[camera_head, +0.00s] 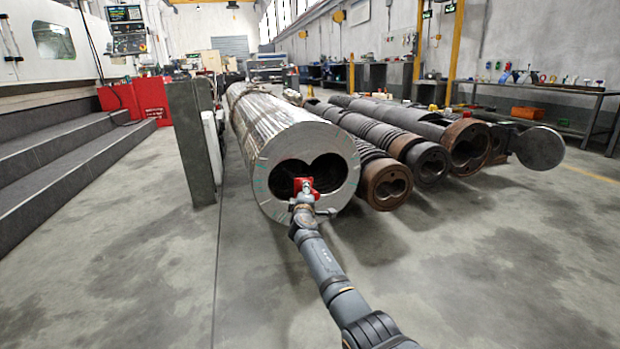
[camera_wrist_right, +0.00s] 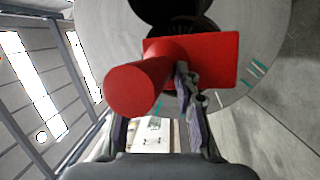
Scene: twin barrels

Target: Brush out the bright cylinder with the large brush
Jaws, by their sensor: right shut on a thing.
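The bright cylinder (camera_head: 290,135) is a long silvery barrel lying in the middle of the head view, its flat end face with a twin bore facing me. It also shows behind the tool in the right wrist view (camera_wrist_right: 105,30). The large brush (camera_wrist_right: 205,58) has a red plate and a red round handle; in the head view its red part (camera_head: 299,183) is in front of the bore's lower middle. Dark bristles appear behind the plate, partly hidden; how deep they sit in the bore is unclear. My right gripper (camera_head: 304,201) is shut on the brush. My left gripper is out of view.
Several dark, rusty barrels (camera_head: 385,180) lie close to the right of the bright cylinder. A grey upright panel (camera_head: 190,140) stands close on its left. Grey steps (camera_head: 60,160) are at far left. The floor (camera_head: 130,270) in front is clear.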

